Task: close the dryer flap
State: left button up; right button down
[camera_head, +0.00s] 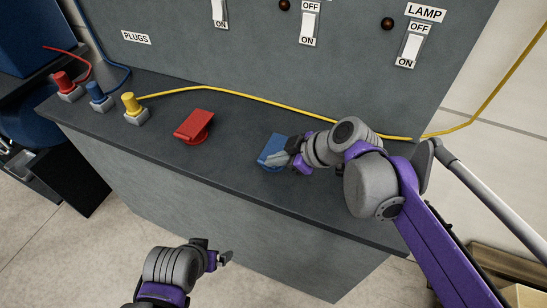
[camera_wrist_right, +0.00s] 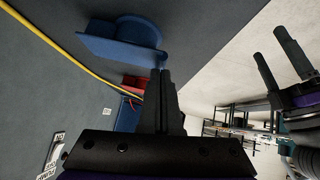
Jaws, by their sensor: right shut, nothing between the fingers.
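Two flap-like pieces sit on the dark console top: a red one (camera_head: 195,126) and a blue one (camera_head: 273,150). No label on either is readable, so I cannot tell which is the dryer flap. Each has a plate over a round base. My right gripper (camera_head: 279,160) is shut and empty, at the blue piece and partly covering it. In the right wrist view the blue piece (camera_wrist_right: 112,47) lies just beyond the shut fingertips (camera_wrist_right: 160,74); contact is unclear. My left gripper (camera_head: 226,257) hangs in front of the console; its fingers (camera_wrist_right: 278,52) show apart in the wrist view.
Red (camera_head: 64,82), blue (camera_head: 97,93) and yellow (camera_head: 131,105) plugs stand at the console's left. A yellow cable (camera_head: 240,94) runs along behind the flap pieces. The upright panel (camera_head: 180,55) carries switches, including a LAMP switch (camera_head: 411,45).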

pick_arm(q)
jog(key=shift+r+p, duration=0.55)
jog(key=shift+r, duration=0.05)
pick_arm(e)
jog(key=v, duration=1)
jog(key=shift+s+r, duration=0.1)
jog(key=shift+r, duration=0.05)
